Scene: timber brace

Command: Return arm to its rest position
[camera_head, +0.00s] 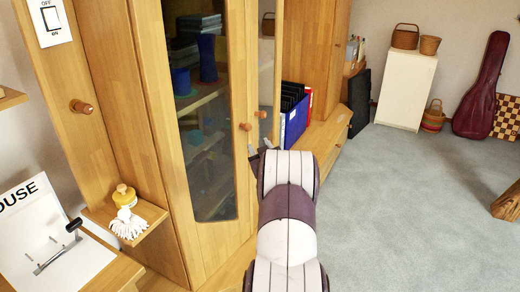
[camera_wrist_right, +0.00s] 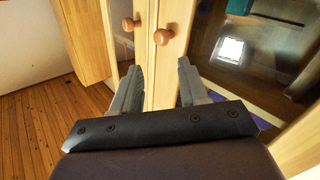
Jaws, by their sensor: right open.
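My right arm reaches forward from the bottom centre of the head view. Its gripper (camera_head: 260,149) is in front of the wooden glass-door cabinet (camera_head: 235,100), just below two round wooden knobs. In the right wrist view the gripper (camera_wrist_right: 159,72) has its two grey fingers spread apart with nothing between them. The nearer knob (camera_wrist_right: 163,37) and the other knob (camera_wrist_right: 128,24) lie beyond the fingertips, and I see no contact with them. In the head view these are the left knob (camera_head: 245,127) and the right knob (camera_head: 261,115). My left gripper is not in view.
A blue file holder (camera_head: 295,124) stands on a low ledge behind the gripper. A white cabinet (camera_head: 405,88) and guitar case (camera_head: 482,92) stand farther back. Carpet (camera_head: 400,210) lies clear at right.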

